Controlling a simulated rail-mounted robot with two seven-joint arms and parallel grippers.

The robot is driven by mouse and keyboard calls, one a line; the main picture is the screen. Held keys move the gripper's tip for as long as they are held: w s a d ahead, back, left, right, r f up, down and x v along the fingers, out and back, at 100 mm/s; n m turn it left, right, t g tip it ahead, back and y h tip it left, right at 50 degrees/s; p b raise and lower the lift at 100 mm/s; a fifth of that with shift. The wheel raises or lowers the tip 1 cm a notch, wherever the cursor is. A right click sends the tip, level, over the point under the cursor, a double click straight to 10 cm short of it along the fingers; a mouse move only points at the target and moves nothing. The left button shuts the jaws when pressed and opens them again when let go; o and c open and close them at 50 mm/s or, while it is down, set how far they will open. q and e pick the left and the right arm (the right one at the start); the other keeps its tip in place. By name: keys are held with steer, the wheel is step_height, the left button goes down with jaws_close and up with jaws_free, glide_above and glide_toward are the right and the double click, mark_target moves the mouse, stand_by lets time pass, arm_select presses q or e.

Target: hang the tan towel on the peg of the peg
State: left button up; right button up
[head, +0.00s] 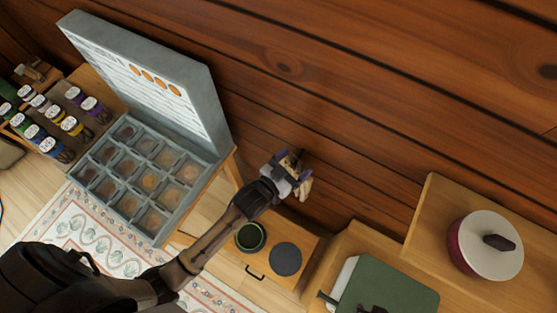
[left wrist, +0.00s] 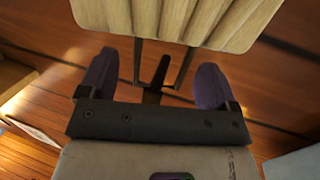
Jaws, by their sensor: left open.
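My left gripper (head: 290,172) is open beside the plank wall, and its two purple fingers stand apart in the left wrist view (left wrist: 156,68). The tan towel (left wrist: 185,18) is a pleated, pale tan piece at the top of the left wrist view, just beyond the fingertips. Two dark straps run from it down between the fingers. A dark peg (left wrist: 160,72) shows between the straps. I cannot tell whether the straps loop around the peg. In the head view only a small tan part of the towel (head: 305,188) shows by the gripper; the peg is not discernible there.
A grey compartment box with raised lid (head: 215,95) stands left of my arm. Below the gripper is a wooden cabinet (head: 262,268) with two round dark items. A green box (head: 390,290) and a lidded red pot (head: 487,245) are at right. The wall above is bare.

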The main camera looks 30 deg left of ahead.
arm_select(q)
steer(key=shift+s+a, duration=0.1)
steer(key=shift+s, duration=0.35)
steer(key=p+v, duration=0.2)
steer(key=v, duration=1.1)
steer(key=s+a+f+g+y, duration=0.1)
steer(key=s+f+g+y, duration=0.1)
steer(key=s+f+g, duration=0.45)
steer(key=s+a+g+y, duration=0.2)
steer(key=s+a+g, duration=0.1)
steer(key=s+g, duration=0.3)
step_height(320, 180, up, 39)
steer(key=w+n+p, duration=0.1)
steer(key=p, duration=3.4)
steer(key=shift+w+a, duration=0.15)
steer(key=shift+a, duration=0.2)
